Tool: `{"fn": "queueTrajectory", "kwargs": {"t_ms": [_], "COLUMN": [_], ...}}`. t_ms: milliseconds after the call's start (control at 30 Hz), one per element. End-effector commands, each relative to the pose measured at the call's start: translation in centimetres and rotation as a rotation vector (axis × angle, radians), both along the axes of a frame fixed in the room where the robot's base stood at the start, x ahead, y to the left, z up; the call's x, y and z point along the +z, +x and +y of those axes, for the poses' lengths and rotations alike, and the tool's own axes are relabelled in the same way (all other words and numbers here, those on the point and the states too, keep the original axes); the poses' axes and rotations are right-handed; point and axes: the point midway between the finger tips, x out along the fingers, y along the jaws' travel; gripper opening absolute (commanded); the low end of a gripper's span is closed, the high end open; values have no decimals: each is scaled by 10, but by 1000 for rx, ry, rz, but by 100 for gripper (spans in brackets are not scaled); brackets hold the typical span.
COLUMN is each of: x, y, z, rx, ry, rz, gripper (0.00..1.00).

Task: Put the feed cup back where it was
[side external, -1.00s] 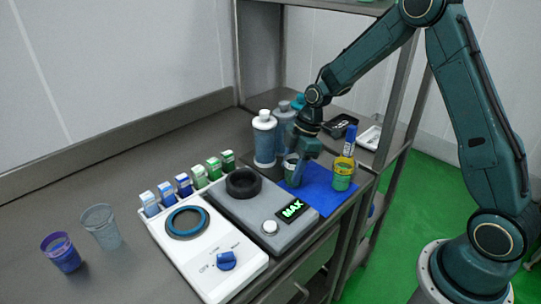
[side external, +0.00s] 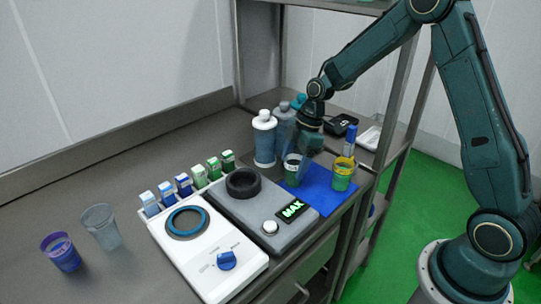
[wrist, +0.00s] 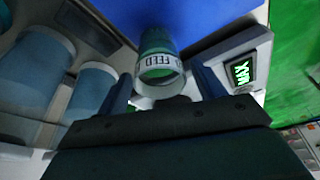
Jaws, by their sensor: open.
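The feed cup (side external: 291,177), a clear cup with green contents, stands upright on the blue mat (side external: 318,196). Its white band reading "FEED" shows in the wrist view (wrist: 158,62). My gripper (side external: 300,152) is just above the cup in the side view, fingers pointing down and blurred against it. In the wrist view my gripper (wrist: 165,85) is open, with one finger on each side of the cup and a gap to each. Nothing is held.
A green cup with a yellow rim (side external: 342,178) stands right of the feed cup on the mat. Bottles (side external: 264,140) stand behind left. A grey device showing "MAX" (side external: 290,211) and a white dial device (side external: 205,262) are to the left. Two cups stand far left.

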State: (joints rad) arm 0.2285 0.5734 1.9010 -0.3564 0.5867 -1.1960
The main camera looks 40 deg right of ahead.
Motion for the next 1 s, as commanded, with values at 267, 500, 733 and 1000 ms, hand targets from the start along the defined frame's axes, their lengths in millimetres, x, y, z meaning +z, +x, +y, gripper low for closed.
{"fn": "queueTrajectory", "kwargs": {"t_ms": [267,500,733,1000], "x": [41,77,97,101], "y": [-4,-9,-11,-12], "z": [-12,-22,-28,-29], "rx": [-1,-2,-1,0], "ry": [-1,-1,-1,0], "rz": [-5,-3,-2,0], "gripper": [68,68,68,68]}}
